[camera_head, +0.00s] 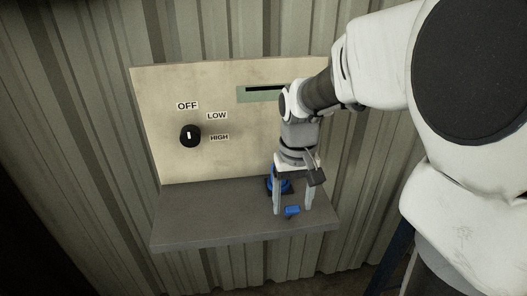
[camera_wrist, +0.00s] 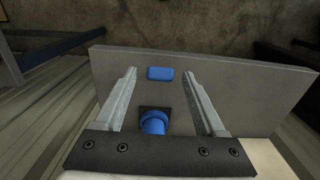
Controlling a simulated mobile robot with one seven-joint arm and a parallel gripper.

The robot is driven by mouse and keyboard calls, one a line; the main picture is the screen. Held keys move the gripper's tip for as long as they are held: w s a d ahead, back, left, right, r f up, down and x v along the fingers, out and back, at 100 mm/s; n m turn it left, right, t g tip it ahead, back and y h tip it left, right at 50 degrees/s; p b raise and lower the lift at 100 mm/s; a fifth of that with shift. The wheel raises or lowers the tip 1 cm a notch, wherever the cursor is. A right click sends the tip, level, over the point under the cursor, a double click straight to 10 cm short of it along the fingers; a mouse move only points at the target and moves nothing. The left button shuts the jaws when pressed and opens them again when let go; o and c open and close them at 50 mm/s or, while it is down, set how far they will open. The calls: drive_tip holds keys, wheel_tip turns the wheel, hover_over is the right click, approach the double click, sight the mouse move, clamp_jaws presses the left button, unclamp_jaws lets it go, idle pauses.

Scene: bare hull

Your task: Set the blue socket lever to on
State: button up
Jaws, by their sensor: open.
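A blue round socket part (camera_head: 285,186) on a dark square base stands at the shelf's back, partly hidden behind my gripper. It also shows in the wrist view (camera_wrist: 153,122), low between the fingers. A small blue block (camera_head: 292,211) is nearer the shelf's front; in the wrist view the block (camera_wrist: 160,73) appears between the fingertips. I cannot tell whether block and socket are joined, or which one is the lever. No on mark shows beside them. My gripper (camera_head: 292,209) is open, pointing down over the shelf, its fingers (camera_wrist: 159,74) on either side of the block, apart from it.
The grey shelf (camera_head: 205,215) juts out below a beige panel (camera_head: 165,115). The panel carries a black knob (camera_head: 190,136) with OFF, LOW and HIGH labels, and a green plate (camera_head: 245,97) with a dark slot. The shelf's left part is clear. Corrugated wall (camera_head: 80,130) lies behind.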

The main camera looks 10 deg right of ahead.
drive_tip(key=shift+f, duration=0.25)
clamp_jaws()
idle(1.4)
